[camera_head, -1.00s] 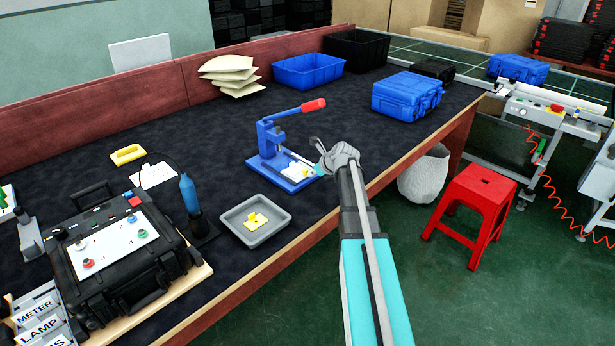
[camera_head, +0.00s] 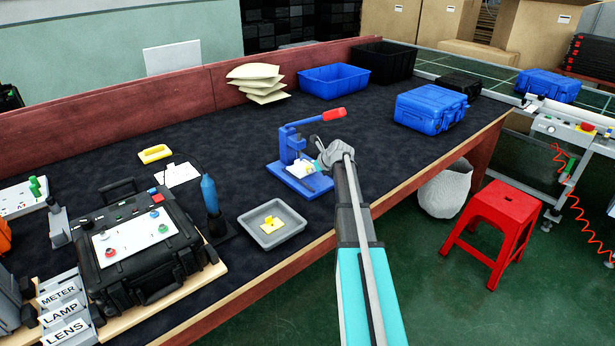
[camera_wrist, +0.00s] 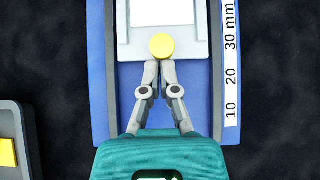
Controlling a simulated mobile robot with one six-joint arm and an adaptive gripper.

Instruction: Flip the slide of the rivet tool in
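The blue rivet tool (camera_head: 288,147) stands on the dark table mat, with a red-gripped lever raised to the right. In the wrist view its blue base (camera_wrist: 103,75) fills the middle. The pale slide (camera_wrist: 132,45) lies along this base, with a round yellow knob (camera_wrist: 161,46) at its near end. My gripper (camera_wrist: 160,66) points at the knob, its fingertips together just below it in the picture. I cannot tell whether they touch it. Nothing shows between the fingers. In the head view my gripper's wrist hides part of the tool's right side.
A grey tray (camera_head: 245,221) with a yellow part (camera_head: 269,223) sits left of the tool. A blue screwdriver (camera_head: 210,195) stands upright beside the black tester case (camera_head: 95,270). A ruler (camera_wrist: 232,75) runs along the base's right edge.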

